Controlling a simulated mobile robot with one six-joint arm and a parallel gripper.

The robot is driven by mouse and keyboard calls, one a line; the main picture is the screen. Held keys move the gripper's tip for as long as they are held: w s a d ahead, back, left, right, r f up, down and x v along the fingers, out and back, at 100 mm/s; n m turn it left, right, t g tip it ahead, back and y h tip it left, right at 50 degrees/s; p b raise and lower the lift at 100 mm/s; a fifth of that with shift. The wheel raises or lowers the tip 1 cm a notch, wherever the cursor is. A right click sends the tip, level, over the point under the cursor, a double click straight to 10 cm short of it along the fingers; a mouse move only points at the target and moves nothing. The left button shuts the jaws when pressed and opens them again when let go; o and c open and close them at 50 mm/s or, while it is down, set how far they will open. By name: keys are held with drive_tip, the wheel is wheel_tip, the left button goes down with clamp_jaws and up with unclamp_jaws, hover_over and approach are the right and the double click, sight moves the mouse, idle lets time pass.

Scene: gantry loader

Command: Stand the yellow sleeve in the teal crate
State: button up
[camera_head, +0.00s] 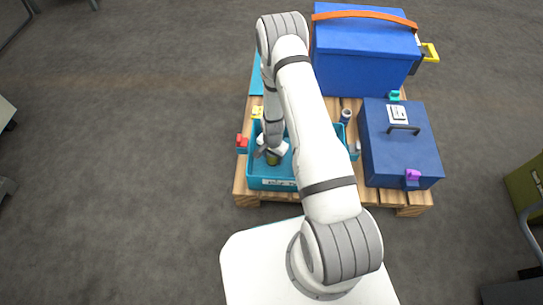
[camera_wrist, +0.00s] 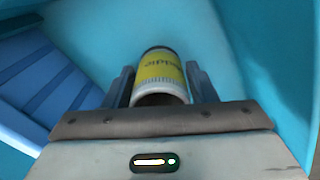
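The yellow sleeve (camera_wrist: 160,68) is a short hollow tube with a yellow printed band and pale ends. In the wrist view it sits between the two fingers of my gripper (camera_wrist: 160,88), which appear to press on its sides. In the head view my gripper (camera_head: 268,155) reaches down inside the teal crate (camera_head: 253,176), with a small part of the sleeve (camera_head: 273,160) showing below it. Teal walls (camera_wrist: 265,50) surround the sleeve in the wrist view. Whether its lower end touches the crate floor I cannot tell. My arm hides the middle of the crate.
The crate stands on a wooden pallet (camera_head: 242,180). A navy box (camera_head: 385,160) is to its right and a large blue case (camera_head: 360,60) behind. Red (camera_head: 242,142) and yellow (camera_head: 257,112) blocks sit by the crate's left side. A grey tube (camera_head: 346,115) is near its back right.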

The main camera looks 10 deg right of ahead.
drive_tip(key=o, duration=0.3)
drive_tip(key=shift+r, duration=0.1)
wheel_tip(320, 180, up, 12)
drive_tip(key=p, duration=0.5)
drive_tip(key=s+r+n, duration=0.2)
drive_tip(key=r, duration=1.1)
drive_tip(key=s+r+n, duration=0.2)
drive_tip(key=r, duration=1.1)
drive_tip(key=s+r+n+t, duration=0.1)
drive_tip(key=s+r+n, duration=0.4)
drive_tip(key=s+r, duration=0.8)
drive_tip(key=s, duration=0.3)
drive_tip(key=shift+s+r, duration=0.4)
